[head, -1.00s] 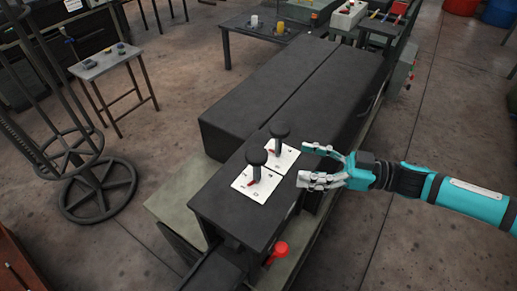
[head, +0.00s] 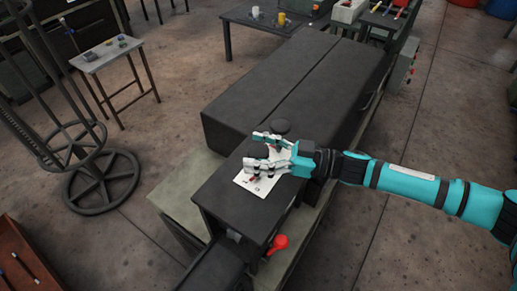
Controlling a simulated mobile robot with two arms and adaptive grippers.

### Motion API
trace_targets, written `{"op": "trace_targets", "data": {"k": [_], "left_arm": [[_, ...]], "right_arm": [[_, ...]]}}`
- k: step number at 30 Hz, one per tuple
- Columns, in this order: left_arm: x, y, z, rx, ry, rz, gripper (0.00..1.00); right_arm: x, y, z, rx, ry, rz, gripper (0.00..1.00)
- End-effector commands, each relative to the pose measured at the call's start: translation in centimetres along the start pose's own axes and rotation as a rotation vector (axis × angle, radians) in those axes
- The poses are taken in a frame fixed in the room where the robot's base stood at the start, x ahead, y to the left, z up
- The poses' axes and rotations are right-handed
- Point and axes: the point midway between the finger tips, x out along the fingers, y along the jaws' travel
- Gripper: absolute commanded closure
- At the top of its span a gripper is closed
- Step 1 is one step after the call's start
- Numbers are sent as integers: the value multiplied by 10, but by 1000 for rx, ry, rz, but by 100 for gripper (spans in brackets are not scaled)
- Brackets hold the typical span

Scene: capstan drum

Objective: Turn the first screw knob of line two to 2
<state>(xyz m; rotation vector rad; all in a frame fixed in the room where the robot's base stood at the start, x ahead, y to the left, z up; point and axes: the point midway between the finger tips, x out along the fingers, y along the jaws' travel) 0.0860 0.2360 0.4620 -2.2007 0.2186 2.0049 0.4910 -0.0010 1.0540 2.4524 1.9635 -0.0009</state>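Two black screw knobs stand on white dial plates with red pointers on top of the black machine. The far knob (head: 281,128) shows its round head just beyond my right gripper. The near white plate (head: 252,184) is partly uncovered below the fingers. The near knob is mostly hidden by the gripper. My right gripper (head: 254,151) is over the near plate, with its fingers apart, one on the far side and the others on the near side of where the near knob stands. I cannot tell whether they touch it. My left gripper is not in view.
A red lever knob (head: 280,241) sticks out at the machine's near end. The long black machine top (head: 300,85) stretches away behind the knobs. A dark spoked wheel (head: 101,182) and a small table (head: 107,54) stand to the left.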

Motion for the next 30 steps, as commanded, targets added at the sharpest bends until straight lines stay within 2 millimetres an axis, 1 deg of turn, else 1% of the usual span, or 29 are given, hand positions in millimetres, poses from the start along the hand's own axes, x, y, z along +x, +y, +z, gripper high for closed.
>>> {"op": "trace_targets", "data": {"k": [1,2,12,30], "left_arm": [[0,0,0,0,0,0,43],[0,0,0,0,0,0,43],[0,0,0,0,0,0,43],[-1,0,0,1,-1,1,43]], "right_arm": [[0,0,0,0,0,0,38],[0,0,0,0,0,0,42],[0,0,0,0,0,0,85],[0,0,0,1,1,13,86]]}}
